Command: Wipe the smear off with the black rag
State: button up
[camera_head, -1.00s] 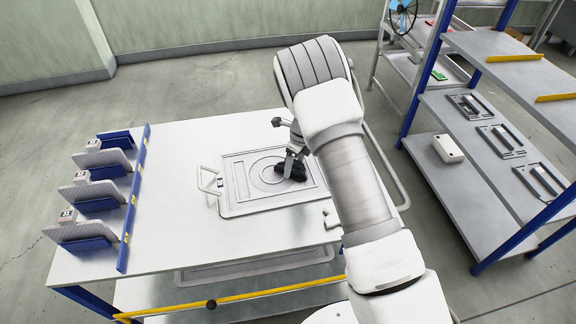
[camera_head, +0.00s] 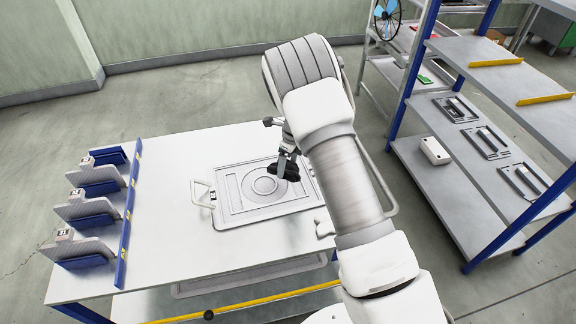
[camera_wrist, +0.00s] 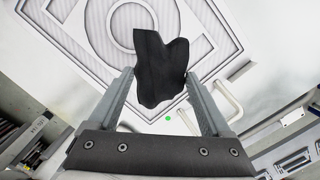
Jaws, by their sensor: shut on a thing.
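My gripper (camera_head: 284,160) is shut on the black rag (camera_head: 288,172) over the right part of a grey tray-like plate (camera_head: 240,208) on the white table. In the wrist view the rag (camera_wrist: 158,72) is crumpled between the two fingers of my gripper (camera_wrist: 160,88), its far part sticking out beyond them. The rag appears to be a little above the plate. The plate (camera_wrist: 72,50) has a ring and a rectangular frame marked on it. I cannot make out a smear on its visible parts; the rag and my arm cover some of it.
The white table (camera_head: 165,240) has free room left of the plate. A blue rack (camera_head: 128,215) with several grey panels stands at the table's left edge. A handle (camera_head: 203,194) is at the plate's left side. A blue-framed shelf (camera_head: 440,185) stands to the right.

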jog(key=shift+r, duration=0.4)
jog(key=shift+r, duration=0.1)
jog(key=shift+r+p, duration=1.15)
jog(key=shift+r, duration=0.35)
jog(key=shift+f, duration=0.1)
